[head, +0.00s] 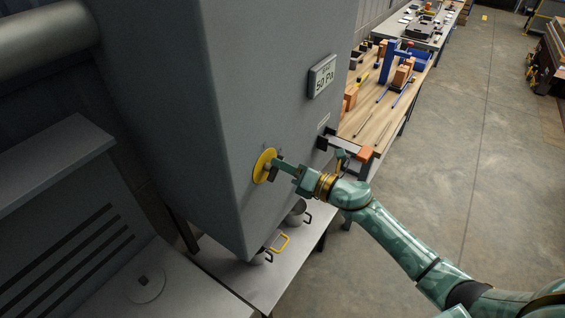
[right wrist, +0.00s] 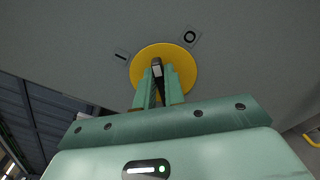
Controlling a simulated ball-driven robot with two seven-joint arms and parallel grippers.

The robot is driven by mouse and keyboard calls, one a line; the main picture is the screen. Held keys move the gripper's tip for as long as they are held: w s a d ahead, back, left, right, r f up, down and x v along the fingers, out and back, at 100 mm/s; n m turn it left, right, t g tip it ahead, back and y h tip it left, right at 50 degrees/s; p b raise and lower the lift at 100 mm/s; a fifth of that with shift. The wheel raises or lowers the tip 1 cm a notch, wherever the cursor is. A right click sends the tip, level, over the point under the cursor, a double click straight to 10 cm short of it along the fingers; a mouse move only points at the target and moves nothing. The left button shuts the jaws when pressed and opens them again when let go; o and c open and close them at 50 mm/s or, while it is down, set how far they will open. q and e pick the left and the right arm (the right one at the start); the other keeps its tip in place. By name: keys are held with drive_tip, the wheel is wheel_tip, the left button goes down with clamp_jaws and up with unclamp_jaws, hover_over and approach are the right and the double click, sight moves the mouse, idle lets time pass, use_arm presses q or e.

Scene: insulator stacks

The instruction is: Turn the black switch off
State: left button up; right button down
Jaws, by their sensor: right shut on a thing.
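The switch is a yellow disc (head: 261,168) on the side of a grey cabinet, and the disc also fills the top middle of the right wrist view (right wrist: 186,62). Its black handle (right wrist: 156,62) shows between my fingers, pointing roughly up in that view, between the "I" mark (right wrist: 121,56) at left and the "O" mark (right wrist: 190,36) at upper right. My right gripper (head: 277,165) is at the disc, and both fingers (right wrist: 157,85) are shut on the black handle. The fingers hide part of the handle. My left gripper is out of view.
The grey cabinet (head: 270,60) carries a "50 Pa" sign (head: 322,77) and a black bracket-like part (head: 325,141) to the right of the switch. A bench with pots (head: 297,214) stands below. A wooden workbench (head: 385,110) with tools is behind. The floor at right is open.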

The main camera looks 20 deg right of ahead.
drive_tip(key=m, duration=0.2)
drive_tip(key=m+p, duration=0.1)
drive_tip(key=m, duration=0.1)
drive_tip(key=shift+w+d+f+m, duration=0.1)
drive_tip(key=shift+d+f+m, duration=0.1)
drive_tip(key=shift+f+m, duration=0.15)
drive_tip(key=shift+f+m+p, duration=0.2)
drive_tip(key=shift+m+p, duration=0.1)
drive_tip(key=shift+m, duration=0.6)
drive_tip(key=shift+f+m+p, duration=0.2)
drive_tip(key=shift+m+p, duration=0.05)
drive_tip(key=shift+m, duration=0.6)
drive_tip(key=c, duration=1.5)
unclamp_jaws()
drive_tip(key=shift+d, duration=0.1)
drive_tip(key=b+v, duration=0.3)
drive_tip(key=v, duration=1.3)
drive_tip(key=shift+d, duration=0.1)
